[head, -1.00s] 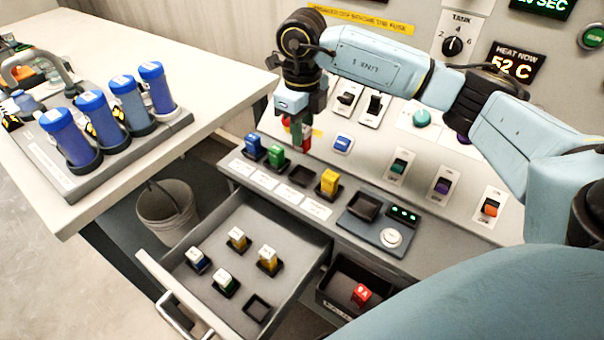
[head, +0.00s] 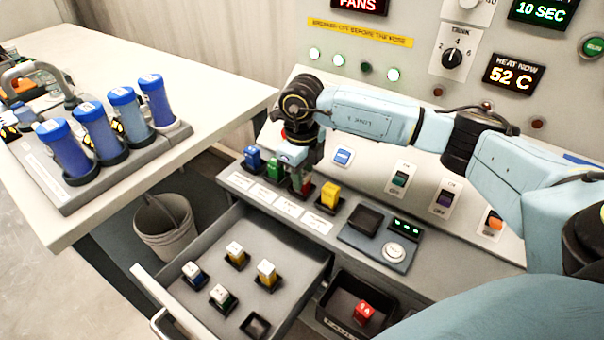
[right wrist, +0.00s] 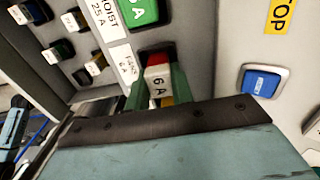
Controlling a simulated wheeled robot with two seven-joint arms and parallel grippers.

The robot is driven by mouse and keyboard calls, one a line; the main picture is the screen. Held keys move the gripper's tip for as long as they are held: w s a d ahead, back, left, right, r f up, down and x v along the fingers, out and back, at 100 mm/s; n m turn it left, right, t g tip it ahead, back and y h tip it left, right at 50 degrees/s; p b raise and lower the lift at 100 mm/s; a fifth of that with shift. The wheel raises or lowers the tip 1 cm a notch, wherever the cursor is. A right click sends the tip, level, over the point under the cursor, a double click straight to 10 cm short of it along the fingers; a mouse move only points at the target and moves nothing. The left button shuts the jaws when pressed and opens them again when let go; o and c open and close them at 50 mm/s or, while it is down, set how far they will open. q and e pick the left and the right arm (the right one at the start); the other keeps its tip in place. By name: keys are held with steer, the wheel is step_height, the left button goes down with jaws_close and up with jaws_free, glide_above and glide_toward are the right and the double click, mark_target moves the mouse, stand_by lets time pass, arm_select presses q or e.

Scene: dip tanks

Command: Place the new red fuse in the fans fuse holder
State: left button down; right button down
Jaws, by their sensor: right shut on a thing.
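My right gripper (head: 301,186) is shut on a red fuse (head: 307,187) at the third holder in the row on the console, between the green and yellow fuses. In the right wrist view the fuse (right wrist: 158,84) shows a white 6 A label between green fingers. Its far end is at the dark fans fuse holder (right wrist: 155,52), next to the fans label (right wrist: 127,66). I cannot tell whether it is fully seated. My left gripper is not in view.
Neighbouring blue (head: 253,159), green (head: 274,170) and yellow (head: 329,195) fuses stand close by. An open drawer (head: 290,290) holds spare fuses and one empty slot. Another red fuse (head: 363,313) lies in a black bin (head: 340,325). A blue switch (head: 343,156) is just behind.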

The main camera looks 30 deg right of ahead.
steer(key=shift+f, duration=0.15)
steer(key=c, duration=1.2)
jaws_free()
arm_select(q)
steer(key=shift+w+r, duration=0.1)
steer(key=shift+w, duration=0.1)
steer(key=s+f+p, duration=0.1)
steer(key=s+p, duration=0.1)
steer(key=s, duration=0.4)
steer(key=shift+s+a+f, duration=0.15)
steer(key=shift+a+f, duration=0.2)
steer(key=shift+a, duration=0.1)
arm_select(e)
step_height(320, 180, up, 12)
steer(key=shift+r, duration=0.25)
